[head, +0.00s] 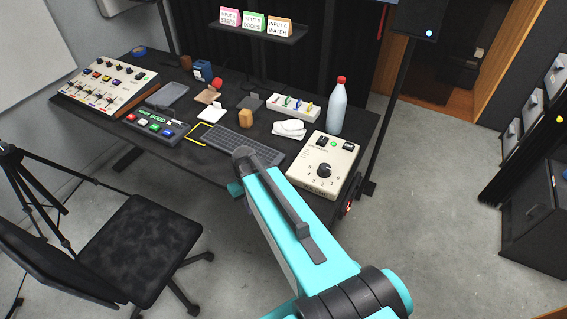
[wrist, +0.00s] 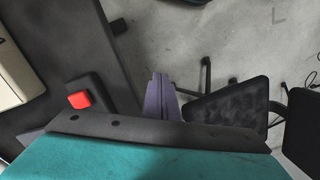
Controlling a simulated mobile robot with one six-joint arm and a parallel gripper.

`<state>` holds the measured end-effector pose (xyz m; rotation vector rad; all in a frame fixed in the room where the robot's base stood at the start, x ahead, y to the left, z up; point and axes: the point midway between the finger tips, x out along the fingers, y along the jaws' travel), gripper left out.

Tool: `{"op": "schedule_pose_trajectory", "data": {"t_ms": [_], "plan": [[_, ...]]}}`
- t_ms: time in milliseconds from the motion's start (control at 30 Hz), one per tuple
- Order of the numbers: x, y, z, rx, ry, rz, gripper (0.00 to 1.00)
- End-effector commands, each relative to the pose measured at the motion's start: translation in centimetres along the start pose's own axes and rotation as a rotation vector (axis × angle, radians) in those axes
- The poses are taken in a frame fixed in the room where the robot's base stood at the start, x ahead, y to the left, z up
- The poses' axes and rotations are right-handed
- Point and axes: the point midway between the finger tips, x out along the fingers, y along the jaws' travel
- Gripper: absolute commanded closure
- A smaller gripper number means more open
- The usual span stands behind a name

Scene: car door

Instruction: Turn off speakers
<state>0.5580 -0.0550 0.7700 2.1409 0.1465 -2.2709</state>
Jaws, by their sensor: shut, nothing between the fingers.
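A speaker (head: 418,20) with a lit blue light stands on a dark stand at the upper right of the head view. A small red switch or light (head: 348,208) shows low by the desk's right front corner. In the wrist view a red button (wrist: 79,100) sits on a dark block, left of my fingers; I cannot tell if it is the same part. My gripper (wrist: 158,80) is shut and empty, its grey-purple fingers over the floor, apart from the red button. In the head view my teal arm hides the gripper.
The black desk (head: 228,178) carries a cream dial box (head: 322,165), a keyboard (head: 244,146), a button box (head: 152,126), a mixer (head: 105,84) and a bottle (head: 337,106). A chair (head: 140,245) and tripod stand at left.

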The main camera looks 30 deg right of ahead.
Motion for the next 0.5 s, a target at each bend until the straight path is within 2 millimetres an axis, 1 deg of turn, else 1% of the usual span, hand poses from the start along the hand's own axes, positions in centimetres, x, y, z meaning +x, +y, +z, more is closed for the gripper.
{"op": "schedule_pose_trajectory", "data": {"t_ms": [33,100,267,300,500], "plan": [[2.1,-0.8,1.2,0.005,-0.023,0.002,1.0],[4.5,-1.5,2.5,0.015,-0.051,0.003,1.0],[9.7,-2.6,6.0,0.03,-0.123,0.002,1.0],[10.9,-2.8,6.9,0.033,-0.141,0.002,1.0],[16.8,-4.0,11.7,0.048,-0.231,0.005,1.0]]}}
